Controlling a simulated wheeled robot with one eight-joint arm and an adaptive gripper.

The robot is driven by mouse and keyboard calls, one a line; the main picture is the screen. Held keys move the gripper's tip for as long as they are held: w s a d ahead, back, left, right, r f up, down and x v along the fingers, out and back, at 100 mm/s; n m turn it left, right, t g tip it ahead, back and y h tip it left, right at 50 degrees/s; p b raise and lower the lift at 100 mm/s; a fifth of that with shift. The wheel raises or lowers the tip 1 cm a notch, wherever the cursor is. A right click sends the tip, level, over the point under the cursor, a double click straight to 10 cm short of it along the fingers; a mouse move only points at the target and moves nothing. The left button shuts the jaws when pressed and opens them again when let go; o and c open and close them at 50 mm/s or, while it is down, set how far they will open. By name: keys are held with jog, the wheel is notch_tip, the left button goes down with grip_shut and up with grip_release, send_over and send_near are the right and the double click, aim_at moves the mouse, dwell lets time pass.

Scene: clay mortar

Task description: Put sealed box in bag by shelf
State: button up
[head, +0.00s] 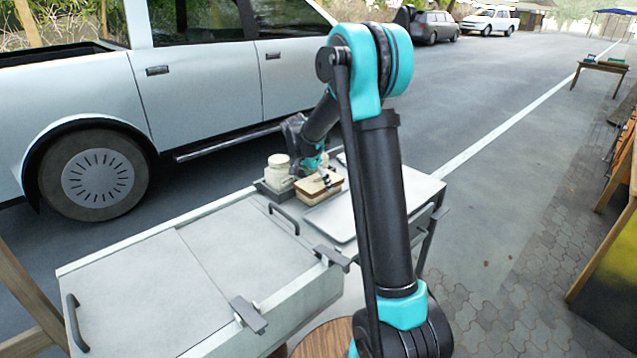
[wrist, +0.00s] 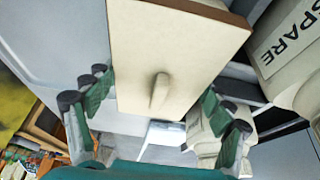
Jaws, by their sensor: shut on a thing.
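A small cream box with a brown edge (head: 318,190) is at the far end of the grey counter. In the wrist view the box (wrist: 178,55) fills the upper middle, with a raised tab on its face. My gripper (wrist: 158,105) is shut on it, with green finger pads at its two sides. In the head view my gripper (head: 322,174) reaches down to the box from above; whether the box is clear of the surface is hard to tell. I cannot make out a bag or a shelf for certain in either view.
A cream jar (head: 279,172) stands close left of the box in a grey tray (head: 268,192). Its side reads "SPARE" in the wrist view (wrist: 285,45). A pale flat panel (head: 410,190) lies right of the box. The near counter top (head: 150,285) is clear.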

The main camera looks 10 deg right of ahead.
jog(key=shift+f, duration=0.15)
jog(key=o, duration=1.2)
jog(key=shift+c, duration=0.2)
